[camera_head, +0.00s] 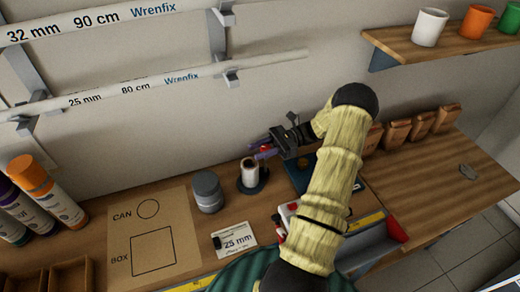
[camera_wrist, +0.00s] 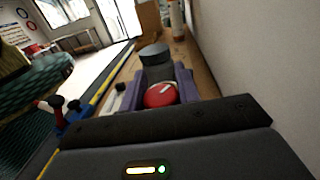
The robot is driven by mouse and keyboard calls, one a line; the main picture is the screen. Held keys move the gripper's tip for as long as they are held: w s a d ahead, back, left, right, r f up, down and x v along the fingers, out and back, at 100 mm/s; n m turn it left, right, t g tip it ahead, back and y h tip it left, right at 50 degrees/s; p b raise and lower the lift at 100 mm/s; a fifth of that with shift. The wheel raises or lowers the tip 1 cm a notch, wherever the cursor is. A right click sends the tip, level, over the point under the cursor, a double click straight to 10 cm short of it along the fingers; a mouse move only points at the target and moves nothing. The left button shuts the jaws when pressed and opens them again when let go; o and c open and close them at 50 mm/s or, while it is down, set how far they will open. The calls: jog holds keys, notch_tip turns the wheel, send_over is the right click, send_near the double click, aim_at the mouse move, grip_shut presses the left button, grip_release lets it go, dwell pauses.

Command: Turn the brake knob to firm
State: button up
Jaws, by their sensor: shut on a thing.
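The red brake knob (camera_wrist: 160,95), with a white pointer mark, sits between the purple fingers of my gripper (camera_wrist: 158,90) in the wrist view. The mark slants toward the upper right. My gripper (camera_head: 265,149) is shut on the knob. In the head view only a bit of red (camera_head: 266,148) shows between the fingers. Just below it stands a white roll (camera_head: 250,174) on a dark round base (camera_head: 254,187). No firm marking is readable in either view.
A grey can (camera_head: 207,191) stands left of the roll, and a 25 mm card (camera_head: 237,237) lies in front. A brown board (camera_head: 153,222) marked CAN and BOX lies left. A blue item (camera_head: 301,172) is close on the right. The wall with pipe racks is behind.

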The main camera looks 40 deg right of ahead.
jog(key=shift+s+n+g+b, duration=0.1)
jog(key=shift+n+g+b, duration=0.1)
jog(key=shift+n+g, duration=0.85)
jog(key=shift+s+n+g+b, duration=0.15)
jog(key=shift+n+g, duration=0.4)
jog(key=shift+g, duration=0.9)
jog(key=shift+r, duration=0.1)
jog(key=o, duration=1)
jog(key=shift+c, duration=0.2)
notch_tip(320, 180, up, 10)
jog(key=b, duration=0.1)
